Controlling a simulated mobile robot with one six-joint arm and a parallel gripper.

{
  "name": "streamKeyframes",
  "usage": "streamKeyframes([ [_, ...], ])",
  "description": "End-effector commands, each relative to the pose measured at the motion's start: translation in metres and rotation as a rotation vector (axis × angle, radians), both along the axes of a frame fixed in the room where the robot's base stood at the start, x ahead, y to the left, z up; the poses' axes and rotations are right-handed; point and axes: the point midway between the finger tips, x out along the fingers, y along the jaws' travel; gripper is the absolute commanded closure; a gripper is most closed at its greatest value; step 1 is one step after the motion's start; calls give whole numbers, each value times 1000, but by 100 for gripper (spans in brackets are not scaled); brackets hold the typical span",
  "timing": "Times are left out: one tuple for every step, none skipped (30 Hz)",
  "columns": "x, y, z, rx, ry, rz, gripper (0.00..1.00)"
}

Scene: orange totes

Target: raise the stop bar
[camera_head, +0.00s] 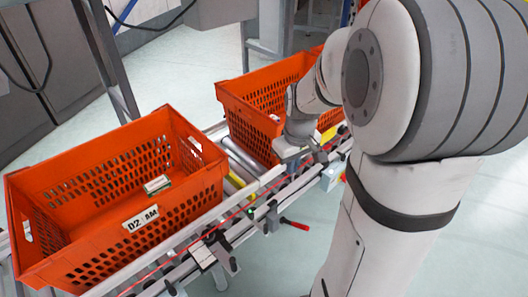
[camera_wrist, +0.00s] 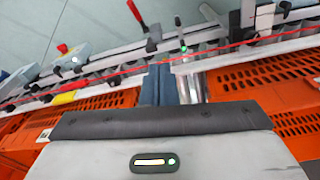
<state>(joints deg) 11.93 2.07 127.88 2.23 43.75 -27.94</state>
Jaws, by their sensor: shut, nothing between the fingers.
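A yellow bar (camera_head: 243,178) lies low among the rollers in the gap between the two orange totes. It may be the stop bar, but I cannot tell for certain. My gripper (camera_head: 287,156) is over the conveyor beside the far tote, above and to the right of this bar in the head view. In the wrist view my gripper's dark fingers (camera_wrist: 160,72) are together and empty, pointing at the rail. Contact with the rail or bar cannot be made out. A small green light (camera_head: 250,211) on the rail also shows in the wrist view (camera_wrist: 183,48).
The near orange tote (camera_head: 60,262) holds a small white-and-green item (camera_head: 158,185). The far orange tote (camera_head: 245,90) is partly behind my arm. A red-handled lever (camera_head: 294,224) sticks out from the conveyor's outer side. Rails and clamps run along the conveyor; floor beyond is clear.

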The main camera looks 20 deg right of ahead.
Motion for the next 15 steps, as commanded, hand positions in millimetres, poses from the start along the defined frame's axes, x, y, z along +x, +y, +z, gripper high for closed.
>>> streamKeyframes([
  [15,-11,-50,2,22,22,100],
  [22,-17,-68,2,30,40,100],
  [32,-24,-91,3,41,62,100],
  [39,-30,-108,4,46,78,100],
  [45,-36,-124,5,53,93,100],
  [52,-43,-145,6,62,114,100],
  [56,-48,-160,8,67,126,100],
  [61,-53,-173,8,72,138,100],
  [65,-58,-189,10,78,154,100],
  [68,-62,-199,10,81,164,100],
  [71,-65,-208,12,85,173,100],
  [73,-69,-219,12,88,183,100],
  [75,-71,-224,13,89,189,100],
  [76,-73,-229,14,90,194,100],
  [77,-75,-234,14,93,200,100],
])
